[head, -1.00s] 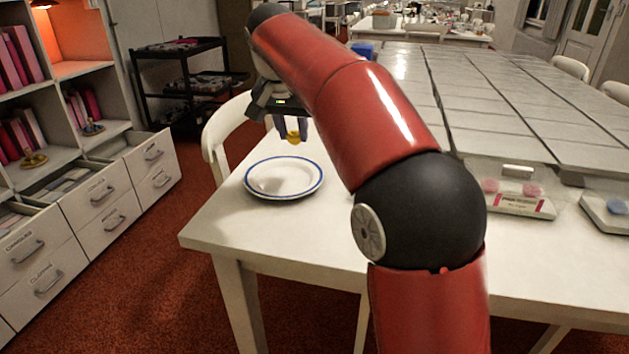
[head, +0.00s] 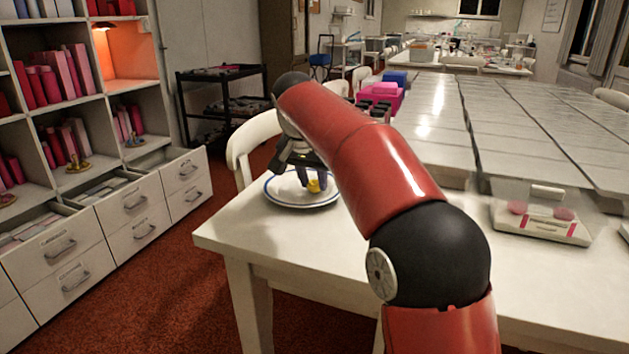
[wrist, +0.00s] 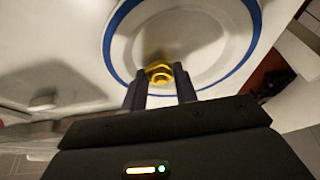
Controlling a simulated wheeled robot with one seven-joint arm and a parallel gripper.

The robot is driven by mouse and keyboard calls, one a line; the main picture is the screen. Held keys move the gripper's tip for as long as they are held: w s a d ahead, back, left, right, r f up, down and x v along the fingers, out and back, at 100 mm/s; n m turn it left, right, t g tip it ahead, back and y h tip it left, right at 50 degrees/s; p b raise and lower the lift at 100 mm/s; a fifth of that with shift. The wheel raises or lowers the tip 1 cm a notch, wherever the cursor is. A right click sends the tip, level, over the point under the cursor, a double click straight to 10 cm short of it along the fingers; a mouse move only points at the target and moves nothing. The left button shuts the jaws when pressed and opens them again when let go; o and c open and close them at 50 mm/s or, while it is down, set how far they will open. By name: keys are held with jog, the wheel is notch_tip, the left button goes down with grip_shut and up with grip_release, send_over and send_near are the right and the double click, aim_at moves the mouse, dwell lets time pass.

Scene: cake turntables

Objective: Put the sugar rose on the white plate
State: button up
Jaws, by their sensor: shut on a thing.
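The white plate (head: 284,201) with a blue rim lies near the left corner of the white table. My gripper (head: 309,184) is over the right part of the plate in the head view. It is shut on a small yellow sugar rose (head: 314,186). In the wrist view the yellow rose (wrist: 159,73) sits between the two dark fingertips, in front of the plate (wrist: 190,50), inside its blue rim. I cannot tell whether the rose touches the plate.
The white table (head: 330,240) is bare around the plate. A clear-lidded box with pink things (head: 541,212) stands at the right. A white chair (head: 253,145) is behind the plate. Pink boxes (head: 381,94) stand farther back. Drawers and shelves line the left.

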jog(key=o, duration=0.7)
jog(key=shift+f, duration=0.1)
jog(key=shift+c, duration=0.2)
jog(key=p+v, duration=0.3)
jog(key=v, duration=0.9)
